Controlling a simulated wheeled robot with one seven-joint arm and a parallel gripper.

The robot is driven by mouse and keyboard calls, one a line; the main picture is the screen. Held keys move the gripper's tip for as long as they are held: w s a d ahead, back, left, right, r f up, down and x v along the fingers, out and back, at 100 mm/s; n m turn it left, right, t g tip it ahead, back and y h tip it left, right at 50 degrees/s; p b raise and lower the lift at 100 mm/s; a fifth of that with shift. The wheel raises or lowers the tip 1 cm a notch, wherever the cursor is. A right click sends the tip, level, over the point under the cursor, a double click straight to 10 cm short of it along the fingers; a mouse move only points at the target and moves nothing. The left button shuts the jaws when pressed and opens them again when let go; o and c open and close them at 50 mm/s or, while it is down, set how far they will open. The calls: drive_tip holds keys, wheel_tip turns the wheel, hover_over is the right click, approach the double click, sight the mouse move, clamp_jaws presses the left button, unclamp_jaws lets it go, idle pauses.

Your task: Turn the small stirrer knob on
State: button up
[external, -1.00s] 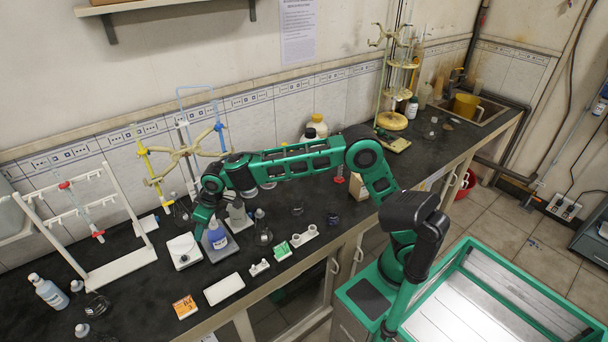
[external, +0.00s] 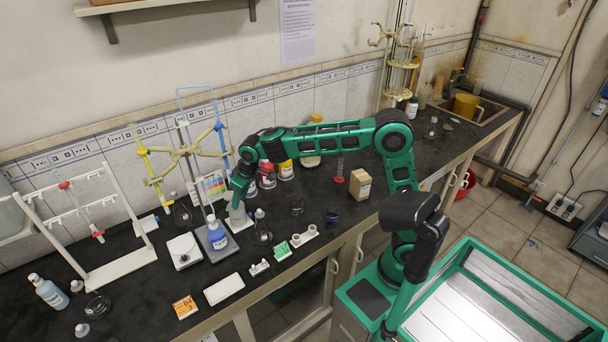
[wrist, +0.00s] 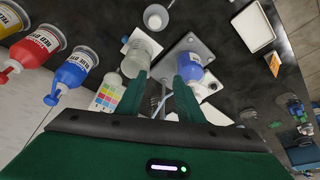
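My gripper (external: 238,203) hangs low over the bench at the stand, fingers pointing down. In the wrist view its two green fingers (wrist: 162,88) are apart with nothing held between them. A blue-labelled bottle (external: 217,236) stands on a grey plate (external: 221,253) just left of my gripper; the bottle (wrist: 188,68) also shows beyond the right finger. A white square device (external: 184,250) with a round top sits left of the grey plate. The small knob cannot be made out.
Red, blue and yellow dye bottles (wrist: 72,70) stand close to the left in the wrist view. A colour chart card (wrist: 108,92) is near the left finger. A flask (external: 262,230), a white tray (external: 223,289) and an orange box (external: 184,307) lie nearer the front edge.

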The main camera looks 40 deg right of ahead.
drive_tip(key=shift+m, duration=0.4)
drive_tip(key=shift+w+d, duration=0.2)
drive_tip(key=shift+d, duration=1.05)
drive_tip(key=shift+w+d, duration=0.2)
drive_tip(key=shift+d, duration=1)
drive_tip(key=shift+d, duration=0.1)
